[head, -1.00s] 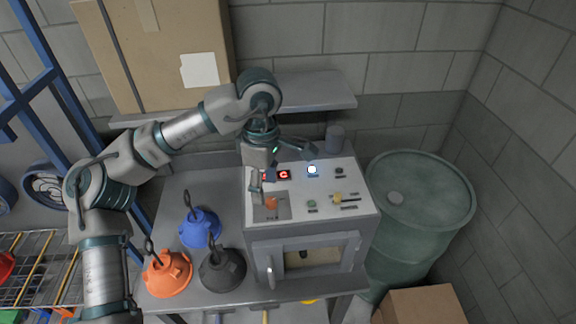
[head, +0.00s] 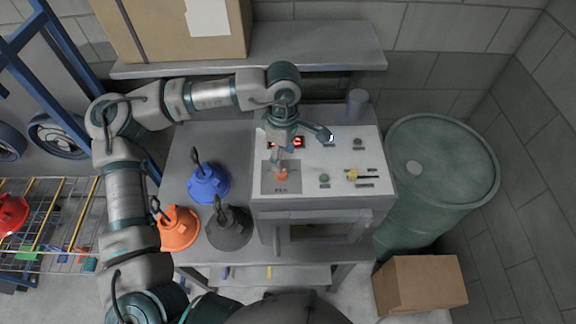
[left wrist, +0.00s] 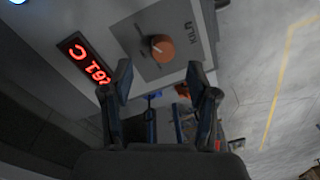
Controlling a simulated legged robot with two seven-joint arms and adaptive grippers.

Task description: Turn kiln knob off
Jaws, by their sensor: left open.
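The orange kiln knob (head: 281,175) sits on a grey plate on the kiln's sloped white control panel (head: 340,163). In the left wrist view the knob (left wrist: 162,48) shows whole, with a pale pointer mark and the label "KILN" beside it. My left gripper (head: 301,149) is over the panel, its fingers spread wide. In the left wrist view its fingertips (left wrist: 160,82) are apart and empty, with the knob beyond the gap between them; contact is not seen. In the head view one finger is close to the knob. My right gripper is not in view.
A green drum (head: 440,180) stands right. A shelf (head: 330,58) hangs behind.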

